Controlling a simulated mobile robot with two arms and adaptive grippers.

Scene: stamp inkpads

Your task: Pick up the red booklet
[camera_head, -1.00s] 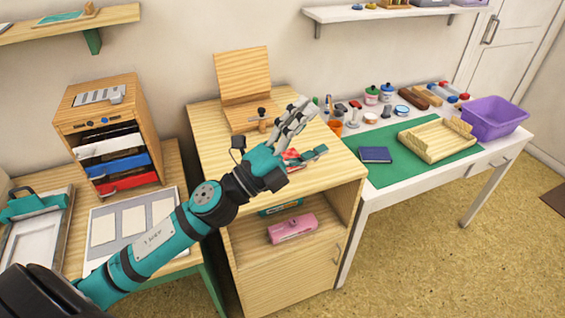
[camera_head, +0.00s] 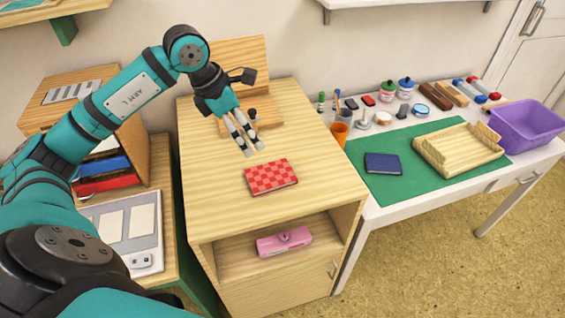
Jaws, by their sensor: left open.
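The red booklet (camera_head: 271,177) has a checkered cover and lies flat on top of the wooden cabinet (camera_head: 220,205), near its front right. It is fully in view. My left gripper (camera_head: 246,146) is open and empty, with its fingers pointing down. It is above the cabinet top, behind and a little left of the booklet, and apart from it. My right gripper is not in view.
A wooden stand (camera_head: 252,80) is close behind my left gripper. A pink case (camera_head: 284,242) sits on the shelf below. To the right, a table holds a blue booklet (camera_head: 383,163), a wooden tray (camera_head: 425,150), an orange cup (camera_head: 339,134) and a purple bin (camera_head: 526,125).

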